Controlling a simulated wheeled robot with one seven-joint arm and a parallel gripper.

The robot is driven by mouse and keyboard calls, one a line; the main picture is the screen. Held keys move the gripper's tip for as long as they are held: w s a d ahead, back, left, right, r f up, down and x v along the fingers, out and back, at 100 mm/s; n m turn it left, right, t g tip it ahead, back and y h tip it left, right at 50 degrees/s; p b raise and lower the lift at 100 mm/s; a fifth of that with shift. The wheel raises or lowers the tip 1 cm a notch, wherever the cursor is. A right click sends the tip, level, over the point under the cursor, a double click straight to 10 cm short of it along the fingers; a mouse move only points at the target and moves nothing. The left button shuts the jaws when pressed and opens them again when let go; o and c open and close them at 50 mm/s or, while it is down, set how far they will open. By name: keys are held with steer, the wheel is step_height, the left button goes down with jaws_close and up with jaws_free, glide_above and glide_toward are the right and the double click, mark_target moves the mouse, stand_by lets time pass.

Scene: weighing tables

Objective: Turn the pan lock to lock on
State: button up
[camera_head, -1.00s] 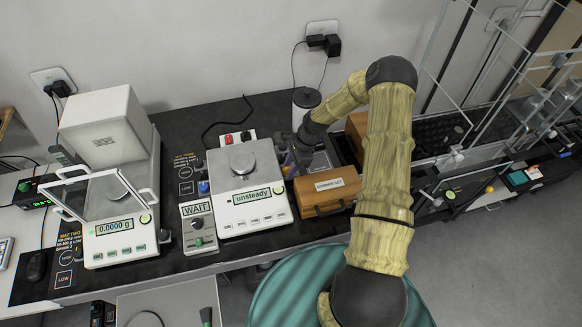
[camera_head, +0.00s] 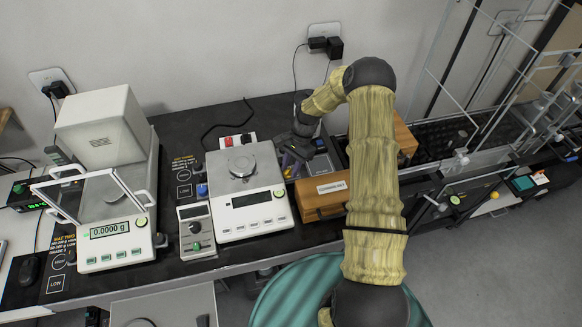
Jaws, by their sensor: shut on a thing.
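The middle balance (camera_head: 262,198) is white with a grey weighing pan (camera_head: 241,165), and its display (camera_head: 251,199) is blank. My gripper (camera_head: 287,157) reaches down at the right side of this balance, close against its housing. It is shut on a small part there, which I take to be the pan lock. The jaws and my arm hide the lock, so its exact position cannot be read. The small control box (camera_head: 196,231) left of the balance has a green knob, and its display is dark.
A balance with a glass shield (camera_head: 118,225) stands at the left, reading 0.0000 g. An orange-brown case (camera_head: 319,205) sits just right of my gripper. A glass-walled frame (camera_head: 480,150) stands at the far right.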

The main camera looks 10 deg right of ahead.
steer(key=shift+w+r, duration=0.1)
steer(key=o, duration=1)
